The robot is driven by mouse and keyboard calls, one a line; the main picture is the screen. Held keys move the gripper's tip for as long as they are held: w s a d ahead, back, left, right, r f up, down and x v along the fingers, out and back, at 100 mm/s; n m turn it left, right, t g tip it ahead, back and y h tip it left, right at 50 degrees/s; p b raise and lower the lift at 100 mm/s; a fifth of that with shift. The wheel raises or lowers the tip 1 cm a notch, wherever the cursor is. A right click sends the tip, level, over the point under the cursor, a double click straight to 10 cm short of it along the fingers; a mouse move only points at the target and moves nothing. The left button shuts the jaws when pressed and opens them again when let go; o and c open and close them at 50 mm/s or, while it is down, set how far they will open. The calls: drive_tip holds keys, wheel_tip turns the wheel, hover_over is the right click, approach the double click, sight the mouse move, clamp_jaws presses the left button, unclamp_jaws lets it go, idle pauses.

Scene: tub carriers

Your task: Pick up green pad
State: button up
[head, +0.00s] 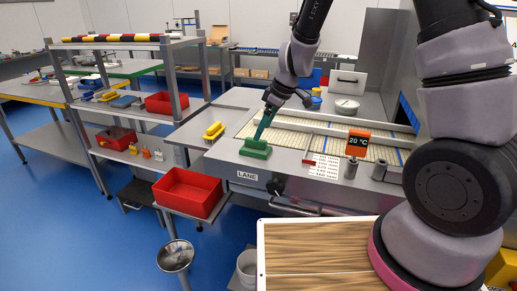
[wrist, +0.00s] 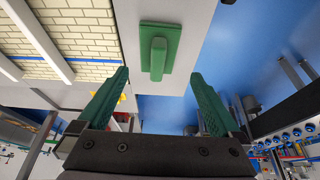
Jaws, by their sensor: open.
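The green pad (head: 256,149) lies on the grey metal top at the front edge of the lane table, just above the LANE label. It is a flat green block with a raised grip bar, which shows clearly in the wrist view (wrist: 157,55). My gripper (head: 262,127) is close above the pad in the head view. In the wrist view my gripper (wrist: 158,92) has its two green fingers spread wide and empty, with the pad ahead between their lines. I cannot tell the exact gap between fingertips and pad.
A yellow-handled block (head: 213,131) sits left of the pad on a side shelf. A red tub (head: 188,192) stands on a lower shelf at front left. A slatted conveyor lies behind.

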sight(256, 143)
drive_tip(key=x, duration=0.7)
drive_tip(key=shift+w+a+f, duration=0.15)
drive_tip(key=shift+w+f, duration=0.05)
drive_tip(key=shift+w, duration=0.1)
drive_tip(key=c, duration=1.2)
drive_tip(key=shift+r, duration=5.05)
drive_tip(key=shift+c, duration=0.2)
